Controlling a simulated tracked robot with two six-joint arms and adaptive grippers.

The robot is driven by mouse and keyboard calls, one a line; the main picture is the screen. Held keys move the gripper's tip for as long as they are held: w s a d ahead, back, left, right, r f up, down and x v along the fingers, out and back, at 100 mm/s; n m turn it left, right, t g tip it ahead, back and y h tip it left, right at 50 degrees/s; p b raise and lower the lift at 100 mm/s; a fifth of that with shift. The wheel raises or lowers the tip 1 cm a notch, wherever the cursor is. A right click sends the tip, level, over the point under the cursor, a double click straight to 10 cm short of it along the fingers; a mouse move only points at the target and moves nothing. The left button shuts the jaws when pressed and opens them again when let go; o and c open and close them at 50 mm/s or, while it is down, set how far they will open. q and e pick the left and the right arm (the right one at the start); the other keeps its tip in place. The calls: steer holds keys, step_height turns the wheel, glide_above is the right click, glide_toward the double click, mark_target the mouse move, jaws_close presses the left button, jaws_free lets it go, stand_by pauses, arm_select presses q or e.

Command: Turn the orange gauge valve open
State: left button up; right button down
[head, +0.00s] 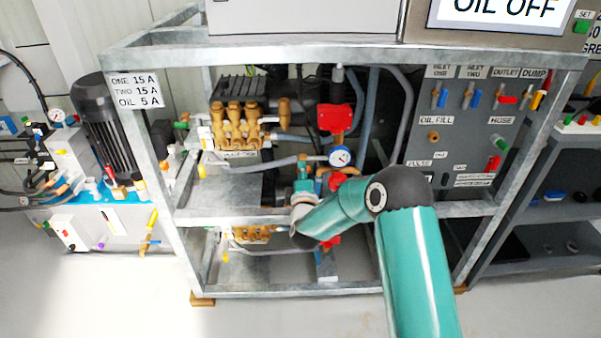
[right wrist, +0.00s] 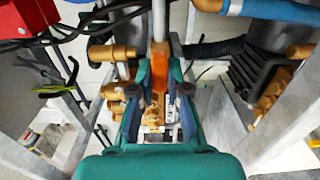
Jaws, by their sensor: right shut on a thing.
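The orange gauge valve handle (right wrist: 158,78) shows in the right wrist view as an upright orange bar between the two teal fingers of my right gripper (right wrist: 159,66). The fingers are closed in on it from both sides. In the head view my right gripper (head: 303,184) is inside the pump frame, just below and left of the round blue-rimmed gauge (head: 340,156). I cannot make out the orange handle in the head view, where my gripper and arm cover that area. My left gripper is in neither view.
A galvanised frame (head: 330,209) surrounds the work area, with its middle rail by my forearm. Brass pump heads (head: 238,122) stand to the left and a red box (head: 335,118) above. Grey hoses run close by. A grey valve panel (head: 460,130) is at the right.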

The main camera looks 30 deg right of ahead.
steer(key=shift+w+a, duration=0.1)
steer(key=shift+a, duration=0.2)
steer(key=c, duration=1.1)
jaws_free()
steer(key=shift+w+f, duration=0.1)
steer(key=shift+f, duration=0.05)
steer(key=shift+c, duration=0.2)
steer(key=shift+d, duration=0.15)
steer(key=v, duration=1.2)
